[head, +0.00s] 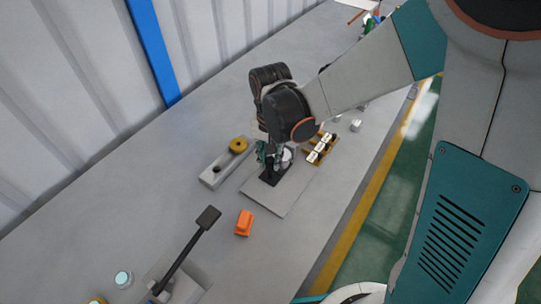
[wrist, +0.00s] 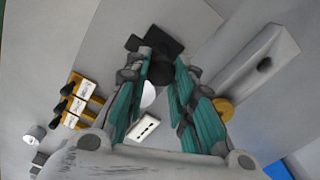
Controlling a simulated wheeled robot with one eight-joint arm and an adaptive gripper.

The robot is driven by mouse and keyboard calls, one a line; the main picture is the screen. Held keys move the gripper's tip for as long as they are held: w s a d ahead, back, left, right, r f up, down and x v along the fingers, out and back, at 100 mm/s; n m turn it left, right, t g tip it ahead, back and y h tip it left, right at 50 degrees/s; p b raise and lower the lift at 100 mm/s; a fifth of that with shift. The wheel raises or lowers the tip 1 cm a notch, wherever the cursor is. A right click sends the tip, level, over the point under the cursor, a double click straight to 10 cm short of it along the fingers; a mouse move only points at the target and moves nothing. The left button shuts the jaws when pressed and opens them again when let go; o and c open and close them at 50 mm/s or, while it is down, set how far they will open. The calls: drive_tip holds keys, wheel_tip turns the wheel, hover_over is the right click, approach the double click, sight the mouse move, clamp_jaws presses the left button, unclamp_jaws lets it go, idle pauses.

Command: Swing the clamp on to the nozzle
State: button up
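My gripper (head: 273,160) points down over a black base piece (head: 273,178) on a light grey plate (head: 283,203). In the wrist view my two teal fingers (wrist: 163,57) stand apart. A dark rounded part (wrist: 160,72) shows between their tips, with the black base piece (wrist: 166,42) just beyond. Whether the fingers press on the dark part cannot be told. A white round body (wrist: 148,96), perhaps the shell, is partly hidden behind the left finger; it also shows beside my gripper in the head view (head: 287,156). The clamp and nozzle cannot be clearly told apart.
A grey block with a hole (head: 213,174) and a yellow ring (head: 238,145) lie left of my gripper. A yellow rack with white pieces (head: 319,148) stands to the right. An orange object (head: 244,223) and a black-headed lever (head: 207,218) are nearer. The left bench (head: 120,205) is clear.

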clamp_jaws()
drive_tip(key=n, duration=0.4)
drive_tip(key=shift+a+n, duration=0.1)
drive_tip(key=shift+n, duration=0.2)
drive_tip(key=n, duration=0.4)
drive_tip(key=shift+a+n+b, duration=0.1)
drive_tip(key=shift+n+b, duration=0.2)
drive_tip(key=shift+b, duration=0.1)
drive_tip(key=n, duration=0.4)
drive_tip(key=shift+n, duration=0.3)
drive_tip(key=shift+s+n, duration=0.1)
drive_tip(key=shift+n, duration=2)
